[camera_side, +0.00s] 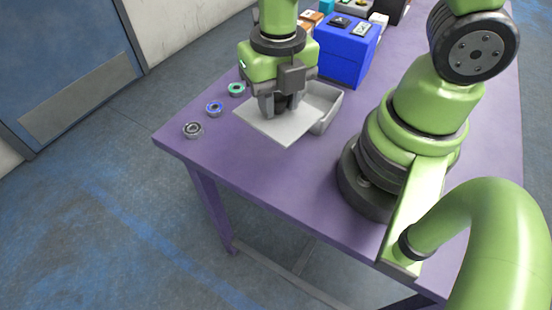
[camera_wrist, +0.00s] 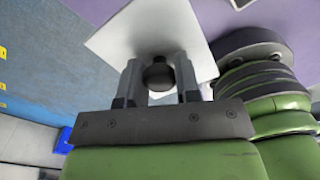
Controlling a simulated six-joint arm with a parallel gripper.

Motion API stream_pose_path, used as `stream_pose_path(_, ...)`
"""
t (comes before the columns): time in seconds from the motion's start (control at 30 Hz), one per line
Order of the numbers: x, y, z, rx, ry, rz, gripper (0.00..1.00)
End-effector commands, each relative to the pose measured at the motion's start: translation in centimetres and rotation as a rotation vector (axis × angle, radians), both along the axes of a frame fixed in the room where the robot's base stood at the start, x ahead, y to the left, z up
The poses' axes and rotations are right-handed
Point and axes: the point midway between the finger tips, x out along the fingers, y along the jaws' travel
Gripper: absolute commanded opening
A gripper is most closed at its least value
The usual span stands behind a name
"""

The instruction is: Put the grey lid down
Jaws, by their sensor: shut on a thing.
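The grey lid (camera_side: 283,124) is a flat light plate with a dark round knob. In the side view it is level, over or beside the left part of a light grey box (camera_side: 330,108); the gap under it cannot be judged. My gripper (camera_side: 283,108) is above the lid, shut on its knob. In the wrist view the lid (camera_wrist: 118,38) shows beyond the fingers, and my gripper (camera_wrist: 158,80) has one finger on each side of the dark knob (camera_wrist: 158,74). The lid hides part of the box in the side view.
Several small round pieces, one grey (camera_side: 193,130), one blue (camera_side: 215,109) and one green (camera_side: 236,89), lie along the left edge of the purple table (camera_side: 235,150). A blue box (camera_side: 347,58) with items on top stands behind. The table's front left is clear.

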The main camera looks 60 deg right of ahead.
Motion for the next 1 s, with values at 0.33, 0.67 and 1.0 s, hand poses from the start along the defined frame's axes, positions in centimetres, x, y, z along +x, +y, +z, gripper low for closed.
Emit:
stream_pose_path(0.33, -0.8, 1.6, -3.3, -0.002, 0.008, 0.18, 0.07)
stream_pose_path(0.67, -0.6, 1.6, -6.8, 0.001, 0.003, 0.174, 0.07)
stream_pose_path(1.0, -0.7, 1.6, -10.3, 0.002, 0.002, 0.173, 0.07)
